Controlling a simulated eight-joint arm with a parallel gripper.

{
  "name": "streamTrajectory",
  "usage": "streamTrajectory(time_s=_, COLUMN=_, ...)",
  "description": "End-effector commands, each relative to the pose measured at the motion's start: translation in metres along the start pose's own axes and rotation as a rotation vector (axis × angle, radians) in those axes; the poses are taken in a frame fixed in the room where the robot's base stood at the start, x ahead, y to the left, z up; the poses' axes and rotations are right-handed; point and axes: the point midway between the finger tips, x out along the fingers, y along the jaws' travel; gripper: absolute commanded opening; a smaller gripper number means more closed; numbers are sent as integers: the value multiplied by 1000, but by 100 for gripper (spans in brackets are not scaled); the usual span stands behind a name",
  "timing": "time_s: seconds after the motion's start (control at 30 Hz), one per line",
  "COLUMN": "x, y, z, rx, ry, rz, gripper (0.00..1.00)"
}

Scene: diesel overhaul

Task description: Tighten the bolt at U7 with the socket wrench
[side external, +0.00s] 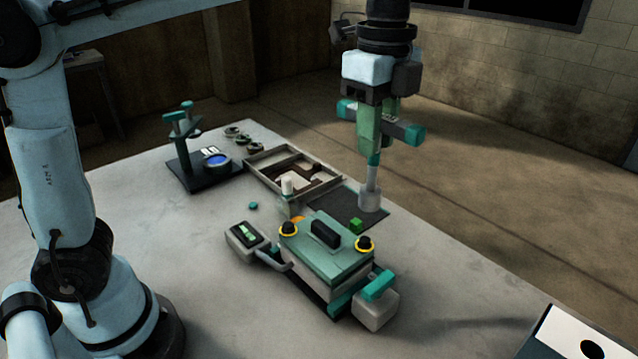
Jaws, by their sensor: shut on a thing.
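My gripper (374,122) is at the upper middle, pointing down, shut on the socket wrench. The wrench hangs upright, with teal ends on its crossbar and a pale grey socket (370,196) at the bottom. The socket is over the dark mat (340,205), behind the green-topped engine block (325,252). I cannot tell whether it touches the mat. The block has a black raised part in its middle and two black, yellow-ringed knobs. I cannot make out the U7 label or a bolt there.
A small green cube (356,226) lies beside the block. A partitioned tray (262,157) and a dark stand (190,172) are further back. A grey meter box (244,238) is left of the block, and a grey, teal-handled unit (376,306) is at its right.

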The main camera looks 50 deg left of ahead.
Motion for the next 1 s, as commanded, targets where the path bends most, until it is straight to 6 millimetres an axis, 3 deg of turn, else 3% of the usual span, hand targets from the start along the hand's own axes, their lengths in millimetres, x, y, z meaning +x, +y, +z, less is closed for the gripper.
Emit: streamTrajectory(time_s=1.0, x=19, y=0, z=0, rx=-1274, ry=0, rz=-1, gripper=0)
